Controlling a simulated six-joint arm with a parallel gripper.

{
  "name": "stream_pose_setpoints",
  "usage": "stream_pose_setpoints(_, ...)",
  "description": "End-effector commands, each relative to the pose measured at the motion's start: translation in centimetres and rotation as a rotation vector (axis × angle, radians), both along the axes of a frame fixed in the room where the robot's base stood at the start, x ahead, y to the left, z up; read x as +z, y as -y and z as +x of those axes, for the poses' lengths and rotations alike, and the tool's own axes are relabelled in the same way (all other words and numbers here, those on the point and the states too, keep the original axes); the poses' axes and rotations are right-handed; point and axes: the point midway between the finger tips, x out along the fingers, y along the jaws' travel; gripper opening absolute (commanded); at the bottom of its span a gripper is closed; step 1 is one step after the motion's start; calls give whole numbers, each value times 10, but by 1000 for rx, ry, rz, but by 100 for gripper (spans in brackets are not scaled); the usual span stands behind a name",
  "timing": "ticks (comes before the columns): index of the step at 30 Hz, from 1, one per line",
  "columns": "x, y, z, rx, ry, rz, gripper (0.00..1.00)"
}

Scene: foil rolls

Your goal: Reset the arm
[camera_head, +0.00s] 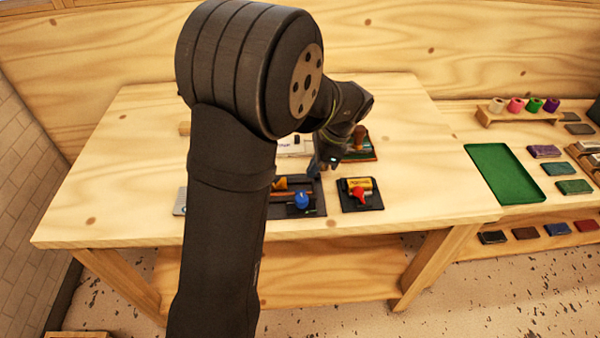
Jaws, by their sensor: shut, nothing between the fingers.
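My arm, dark grey, rises through the middle of the camera_head view and bends down toward the wooden table. My gripper (318,166) is small in the picture, just above the table between a dark tray and a small black board. Its fingers look closed and I see nothing held in them. How far it is above the table top (410,130) I cannot tell. My arm hides part of the table's left half.
A dark tray (313,208) with a blue knob lies near the gripper. A black board (373,199) holds red and yellow pieces. A green tray (505,172) and several coloured rolls stand on the right bench. The table's right side is clear.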

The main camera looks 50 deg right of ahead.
Motion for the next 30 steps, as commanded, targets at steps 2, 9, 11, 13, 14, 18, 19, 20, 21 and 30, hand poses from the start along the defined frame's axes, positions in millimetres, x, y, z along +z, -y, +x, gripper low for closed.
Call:
stream_pose_setpoints(2, 20, 6, -5, -1, 1, -4, 0)
stream_pose_setpoints(9, 59, 16, -16, 1, 0, -2, 0)
stream_pose_setpoints(11, 65, 18, -18, 1, 0, -2, 0)
stream_pose_setpoints(13, 70, 19, -19, 1, 0, -1, 0)
stream_pose_setpoints(14, 71, 19, -19, 1, 0, -1, 0)
stream_pose_setpoints(18, 73, 20, -20, 1, 0, 0, 0)
stream_pose_setpoints(19, 73, 20, -20, 1, 0, 0, 0)
stream_pose_setpoints(20, 73, 20, -20, 1, 0, 0, 0)
stream_pose_setpoints(21, 73, 20, -20, 1, 0, 0, 0)
stream_pose_setpoints(30, 62, 17, -17, 2, 0, 3, 0)
